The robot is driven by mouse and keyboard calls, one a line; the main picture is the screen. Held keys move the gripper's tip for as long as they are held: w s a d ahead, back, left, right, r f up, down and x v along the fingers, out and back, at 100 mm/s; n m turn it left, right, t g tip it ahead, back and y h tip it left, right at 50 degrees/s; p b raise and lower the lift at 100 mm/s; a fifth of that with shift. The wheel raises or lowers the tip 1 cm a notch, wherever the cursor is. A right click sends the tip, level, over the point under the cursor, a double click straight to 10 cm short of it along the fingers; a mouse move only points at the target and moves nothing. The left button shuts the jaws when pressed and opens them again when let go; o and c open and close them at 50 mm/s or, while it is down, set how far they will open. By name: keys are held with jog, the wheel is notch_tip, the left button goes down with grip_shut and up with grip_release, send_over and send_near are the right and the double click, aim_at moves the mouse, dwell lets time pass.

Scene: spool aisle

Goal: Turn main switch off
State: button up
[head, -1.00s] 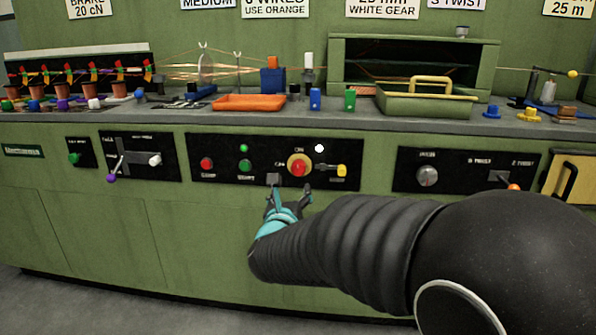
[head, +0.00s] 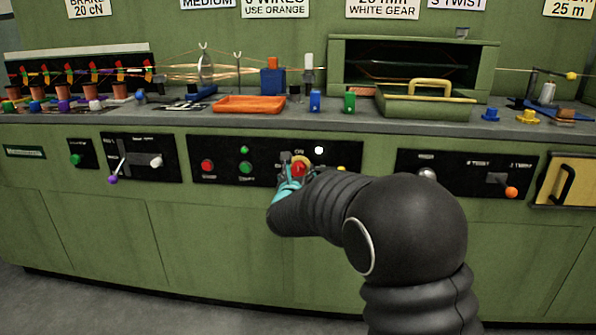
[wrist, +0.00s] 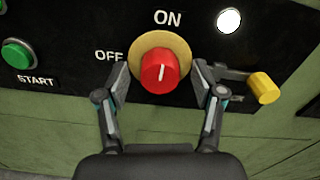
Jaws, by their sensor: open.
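The main switch is a red knob (wrist: 158,74) on a yellow round plate (wrist: 152,40) in the wrist view. Its white mark points up toward the ON label (wrist: 168,18); the OFF label (wrist: 108,56) is at its left. A white lamp (wrist: 229,20) at upper right is lit. My gripper (wrist: 160,82) is open, with one finger on each side of the knob; I cannot tell whether they touch it. In the head view the red knob (head: 299,169) is partly hidden behind my gripper (head: 298,176).
A green START button (wrist: 18,53) is left of the switch. A yellow-ended lever (wrist: 263,88) sits close to the right finger. Above, the bench top holds an orange tray (head: 248,104) and a green lidded tray (head: 425,104). The cabinet front below is clear.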

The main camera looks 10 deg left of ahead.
jog(key=shift+w, duration=0.2)
jog(key=c, duration=1.1)
jog(key=shift+c, duration=0.2)
